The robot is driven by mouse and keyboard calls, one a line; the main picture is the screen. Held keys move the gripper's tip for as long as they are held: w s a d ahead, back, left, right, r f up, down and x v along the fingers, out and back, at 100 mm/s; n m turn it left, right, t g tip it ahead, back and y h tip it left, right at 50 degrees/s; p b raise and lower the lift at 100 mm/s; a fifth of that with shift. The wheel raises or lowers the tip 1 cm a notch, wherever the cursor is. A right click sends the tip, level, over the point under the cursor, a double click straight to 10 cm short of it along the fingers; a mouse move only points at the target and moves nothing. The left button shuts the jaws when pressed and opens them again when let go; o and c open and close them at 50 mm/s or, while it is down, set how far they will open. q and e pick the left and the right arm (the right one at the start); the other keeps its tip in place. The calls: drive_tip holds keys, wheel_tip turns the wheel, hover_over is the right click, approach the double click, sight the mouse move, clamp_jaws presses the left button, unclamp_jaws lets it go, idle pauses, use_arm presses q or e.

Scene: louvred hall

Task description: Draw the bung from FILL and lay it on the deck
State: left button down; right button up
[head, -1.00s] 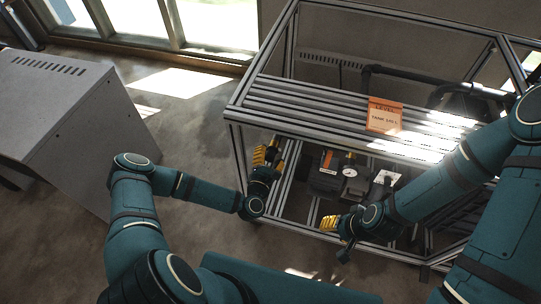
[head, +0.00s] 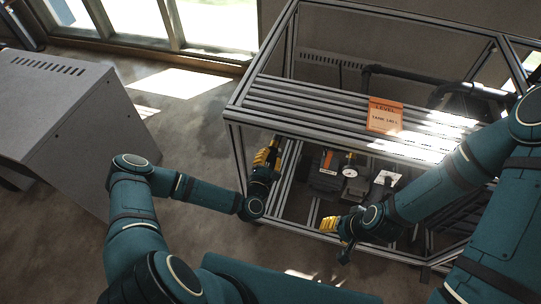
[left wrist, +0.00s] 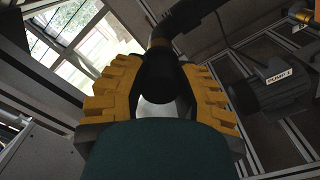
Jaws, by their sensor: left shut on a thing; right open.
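My left gripper (head: 267,155) is at the left end of the metal frame, below its slatted deck (head: 300,101). In the left wrist view its yellow jaws (left wrist: 160,95) are shut on a black rounded bung (left wrist: 158,82), one jaw on each side. The bung meets the end of a dark pipe (left wrist: 182,22); I cannot tell whether it is seated there. No FILL label is legible. My right gripper (head: 331,223) is open and apart from everything, near the frame's front lower rail.
An orange card (head: 384,116) reading LEVEL lies on the deck. A gauge (head: 350,172) and dark equipment stand under it. The left wrist view shows a motor (left wrist: 268,92) with a PUMP label beside my left gripper. A grey cabinet (head: 60,110) stands at the left.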

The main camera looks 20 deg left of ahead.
sight(269, 161)
use_arm(q)
drive_tip(key=shift+s+a, duration=0.1)
drive_tip(key=shift+s, duration=3.35)
